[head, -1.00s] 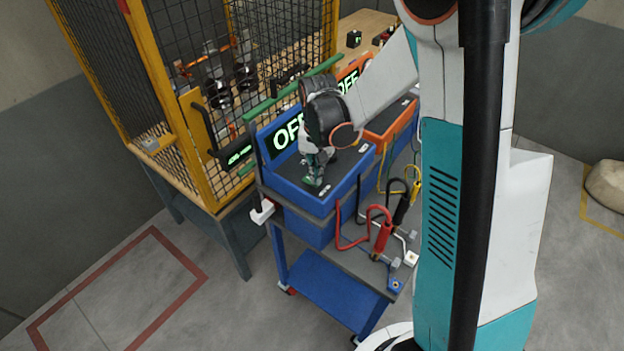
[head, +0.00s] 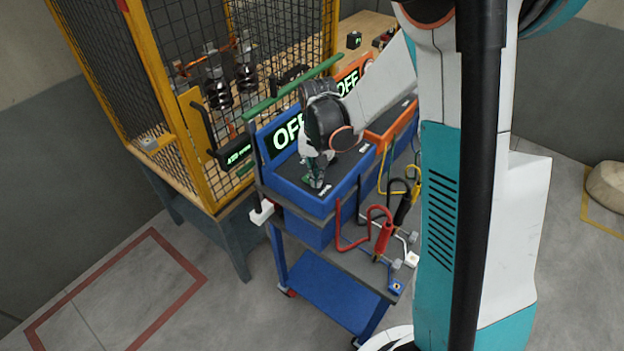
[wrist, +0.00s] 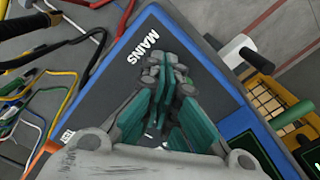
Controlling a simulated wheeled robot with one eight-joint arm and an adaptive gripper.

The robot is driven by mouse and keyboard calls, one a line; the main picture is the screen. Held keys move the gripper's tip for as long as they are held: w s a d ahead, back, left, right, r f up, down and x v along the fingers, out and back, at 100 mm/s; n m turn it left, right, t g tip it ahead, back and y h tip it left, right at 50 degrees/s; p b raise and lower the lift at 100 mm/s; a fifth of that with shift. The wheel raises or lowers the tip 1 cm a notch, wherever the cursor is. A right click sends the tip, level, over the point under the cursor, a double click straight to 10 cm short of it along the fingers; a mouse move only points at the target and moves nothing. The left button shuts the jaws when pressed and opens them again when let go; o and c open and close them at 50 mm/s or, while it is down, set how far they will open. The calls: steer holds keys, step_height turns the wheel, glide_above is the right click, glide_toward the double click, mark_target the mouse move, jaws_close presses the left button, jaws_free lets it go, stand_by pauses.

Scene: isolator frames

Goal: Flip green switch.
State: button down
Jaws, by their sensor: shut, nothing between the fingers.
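The blue switch box (head: 290,189) stands on the cart, with a dark sloped top and a lit display (head: 284,141) that reads OFF. In the wrist view the box's dark top (wrist: 110,85) bears the label MAINS beside my fingertips. My gripper (head: 315,182) is shut and empty, pointing down at the front of this top. Its teal fingers (wrist: 166,78) show close together in the wrist view. Small green parts show at the fingertips in the head view, but I cannot tell switch from finger there. The green switch is not clearly visible, likely covered by the gripper.
An orange box (head: 377,137) with its own OFF display adjoins on the right. Red, black and yellow cables with a red clamp (head: 383,238) lie on the cart in front. A yellow mesh cage (head: 170,120) stands behind left, and a green rail (head: 290,88) runs behind the boxes.

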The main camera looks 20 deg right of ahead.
steer(key=shift+f, duration=0.15)
steer(key=shift+r+p, duration=1.95)
steer(key=shift+r, duration=1.6)
steer(key=shift+s+r+b, duration=0.15)
steer(key=shift+s+b, duration=0.1)
steer(key=shift+b, duration=0.2)
steer(key=s+a+f+n+t+b, duration=0.1)
steer(key=s+n+t+b, duration=0.4)
steer(key=s+b, duration=1.1)
steer(key=shift+s+a+t, duration=0.3)
steer(key=shift+s+t, duration=0.8)
steer(key=shift+s, duration=0.1)
